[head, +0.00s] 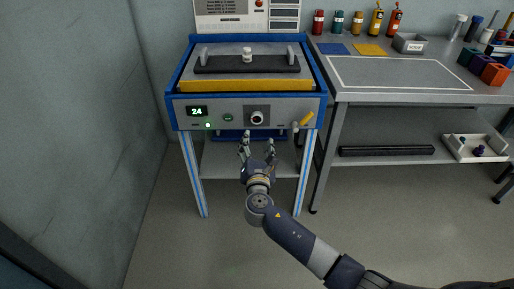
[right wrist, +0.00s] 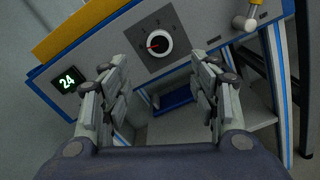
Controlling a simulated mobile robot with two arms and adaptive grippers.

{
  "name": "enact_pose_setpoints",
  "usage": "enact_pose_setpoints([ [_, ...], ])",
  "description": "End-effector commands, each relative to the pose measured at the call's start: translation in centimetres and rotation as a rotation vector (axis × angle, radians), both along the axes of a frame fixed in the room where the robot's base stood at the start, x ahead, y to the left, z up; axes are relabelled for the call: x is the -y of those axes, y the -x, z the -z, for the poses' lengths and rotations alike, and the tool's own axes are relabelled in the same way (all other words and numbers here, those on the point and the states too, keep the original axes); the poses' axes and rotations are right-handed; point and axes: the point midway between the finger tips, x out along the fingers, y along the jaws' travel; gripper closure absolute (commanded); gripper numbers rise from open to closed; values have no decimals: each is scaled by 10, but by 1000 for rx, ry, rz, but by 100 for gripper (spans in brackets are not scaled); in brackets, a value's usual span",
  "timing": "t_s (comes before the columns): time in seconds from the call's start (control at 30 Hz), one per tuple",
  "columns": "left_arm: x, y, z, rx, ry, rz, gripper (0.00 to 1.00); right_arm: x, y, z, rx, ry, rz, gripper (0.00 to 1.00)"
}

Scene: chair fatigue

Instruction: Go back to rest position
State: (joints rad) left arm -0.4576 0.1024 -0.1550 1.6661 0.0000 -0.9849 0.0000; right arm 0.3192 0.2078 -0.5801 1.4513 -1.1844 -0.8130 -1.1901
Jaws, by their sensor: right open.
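My right gripper (head: 257,149) is open and empty in front of the blue-framed machine (head: 184,113), just below its front panel. In the right wrist view the two fingers of my right gripper (right wrist: 160,100) stand wide apart with nothing between them. The panel has a round knob (head: 257,117), which also shows in the right wrist view (right wrist: 155,43) beyond the fingertips. A yellow-handled lever (head: 304,120) sits at the panel's right. My left gripper is not in view.
A grey workbench (head: 420,95) stands to the right, with bottles, a metal box (head: 408,43) and colored bins on top. Its lower shelf holds a black bar (head: 387,151) and a white tray (head: 459,154). A wall (head: 80,120) is at left. Floor in front is clear.

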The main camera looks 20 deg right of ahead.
Motion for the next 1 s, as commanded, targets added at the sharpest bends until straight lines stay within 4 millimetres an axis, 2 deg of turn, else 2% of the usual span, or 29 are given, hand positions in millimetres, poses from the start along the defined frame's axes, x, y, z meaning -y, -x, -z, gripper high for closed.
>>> enact_pose_setpoints([
  [0.2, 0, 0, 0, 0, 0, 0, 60, -3, 13, 0, 0, 2, 0, 44],
  [0.63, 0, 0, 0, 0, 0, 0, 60, -3, 13, 0, 1, 1, 0, 44],
  [0.73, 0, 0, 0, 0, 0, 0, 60, -1, 16, 8, -13, -32, 7, 44],
  [0.77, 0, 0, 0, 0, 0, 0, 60, 0, 19, 15, -23, -59, 12, 44],
  [0.87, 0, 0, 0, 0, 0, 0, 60, 9, 37, 53, -82, -227, 51, 44],
  [0.97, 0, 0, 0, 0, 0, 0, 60, 21, 71, 110, -164, -499, 139, 44],
  [1.0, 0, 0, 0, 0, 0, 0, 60, 26, 89, 136, -198, -622, 188, 44],
])
